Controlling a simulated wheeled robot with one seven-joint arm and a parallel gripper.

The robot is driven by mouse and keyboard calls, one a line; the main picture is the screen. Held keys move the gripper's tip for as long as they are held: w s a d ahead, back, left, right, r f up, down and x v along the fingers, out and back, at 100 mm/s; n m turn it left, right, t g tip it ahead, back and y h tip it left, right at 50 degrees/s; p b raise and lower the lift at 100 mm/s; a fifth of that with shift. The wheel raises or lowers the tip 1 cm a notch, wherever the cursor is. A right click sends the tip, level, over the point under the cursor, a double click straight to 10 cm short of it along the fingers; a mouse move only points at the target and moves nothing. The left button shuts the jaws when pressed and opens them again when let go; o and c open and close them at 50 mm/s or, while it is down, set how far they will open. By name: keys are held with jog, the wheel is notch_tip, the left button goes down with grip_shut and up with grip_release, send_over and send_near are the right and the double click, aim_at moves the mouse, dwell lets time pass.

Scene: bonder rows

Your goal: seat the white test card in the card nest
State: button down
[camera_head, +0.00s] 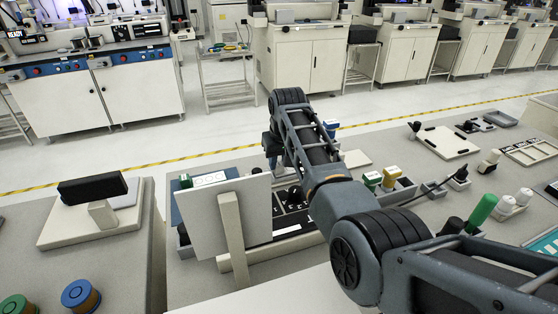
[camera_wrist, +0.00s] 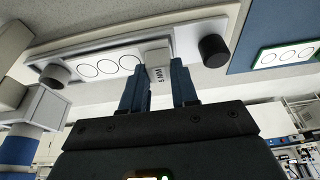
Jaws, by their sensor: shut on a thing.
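In the wrist view my gripper (camera_wrist: 158,88) is shut on a small pale block marked "5 MM" (camera_wrist: 157,70), which looks like the grip of the white test card. The white card (camera_wrist: 105,67), with three dark-outlined circles, stretches left from the jaws. It lies over a long pale holder, apparently the card nest (camera_wrist: 187,42), between two dark round knobs. Whether it is down in the nest or slightly above cannot be told. In the head view my gripper (camera_head: 272,150) is partly hidden by my arm; the held card is not clear there.
A green-edged card (camera_wrist: 288,54) lies on a blue surface (camera_wrist: 252,30) at right; the card shows at left in the head view (camera_head: 209,180). An upright pale panel (camera_head: 205,222) stands near the front. Bins with yellow-topped pieces (camera_head: 390,176) are right of my arm.

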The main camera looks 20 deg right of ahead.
jog(key=shift+s+f, duration=0.1)
jog(key=shift+f, duration=0.35)
dwell(0.6)
jog(key=c, duration=0.8)
grip_release()
jog(key=shift+r, duration=0.1)
jog(key=shift+b+v, duration=0.3)
jog(key=shift+v, duration=3.55)
